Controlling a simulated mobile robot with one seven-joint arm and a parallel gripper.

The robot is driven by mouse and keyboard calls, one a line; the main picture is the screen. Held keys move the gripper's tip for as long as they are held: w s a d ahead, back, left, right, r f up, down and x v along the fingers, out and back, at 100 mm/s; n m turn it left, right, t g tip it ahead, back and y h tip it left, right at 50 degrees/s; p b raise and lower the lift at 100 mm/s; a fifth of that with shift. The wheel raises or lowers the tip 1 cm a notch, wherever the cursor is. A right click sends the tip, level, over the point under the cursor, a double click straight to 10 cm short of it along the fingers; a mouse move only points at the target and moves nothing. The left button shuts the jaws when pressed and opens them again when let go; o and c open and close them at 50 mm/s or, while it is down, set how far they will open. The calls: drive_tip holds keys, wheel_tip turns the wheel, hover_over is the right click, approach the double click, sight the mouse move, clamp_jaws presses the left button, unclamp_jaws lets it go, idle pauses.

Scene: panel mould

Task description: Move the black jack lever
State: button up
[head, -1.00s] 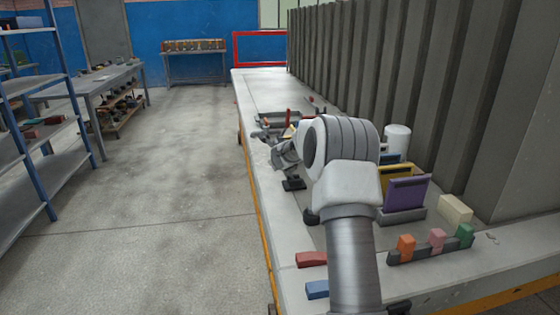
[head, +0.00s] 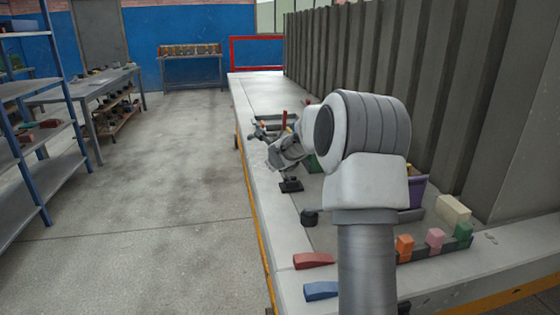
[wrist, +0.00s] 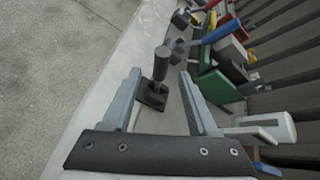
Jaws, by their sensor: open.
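The black jack lever (wrist: 160,66) stands up from a square black base (wrist: 151,95) on the bench, in the upper middle of the wrist view. In the head view its base (head: 291,186) shows just below my gripper (head: 284,152), and the upper lever is hard to make out there. My gripper (wrist: 158,76) is open and empty. In the wrist view the lever appears in the gap between the two fingers, near their tips. I cannot tell whether either finger touches it.
Tools and coloured blocks, including a green block (wrist: 219,86) and a white cylinder (wrist: 262,128), lie right of the lever. Red (head: 313,260) and blue (head: 320,290) wedges lie on the near bench edge. A ribbed grey wall (head: 430,90) stands behind.

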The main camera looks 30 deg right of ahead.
drive_tip(key=v, duration=1)
drive_tip(key=shift+s+r, duration=0.15)
drive_tip(key=shift+s, duration=0.15)
drive_tip(key=shift+a, duration=0.15)
